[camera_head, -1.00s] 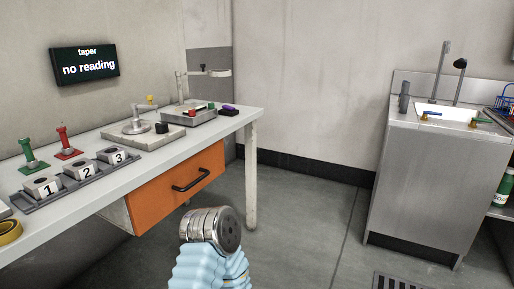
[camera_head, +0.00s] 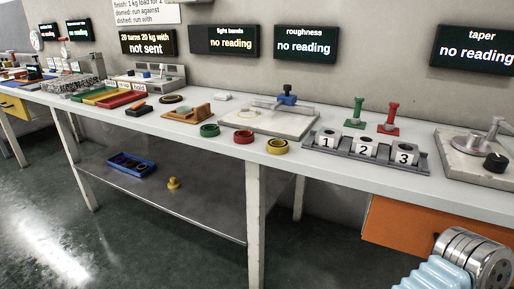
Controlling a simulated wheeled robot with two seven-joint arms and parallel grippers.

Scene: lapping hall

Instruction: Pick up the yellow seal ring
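The yellow seal ring (camera_head: 277,147) lies flat near the front edge of the white bench. It stands at the right end of a row with a red ring (camera_head: 243,137) and a green ring (camera_head: 209,130), apart from both. Neither gripper's fingers show. A light blue ribbed part of my arm with a metal end shows at the bottom right, well away from the ring.
A grey rack (camera_head: 366,153) with blocks numbered 1, 2 and 3 stands right of the yellow ring. A flat plate (camera_head: 268,120) with a blue-topped fixture lies behind the rings. An orange drawer (camera_head: 410,225) hangs under the bench. A blue tray (camera_head: 131,166) sits on the lower shelf.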

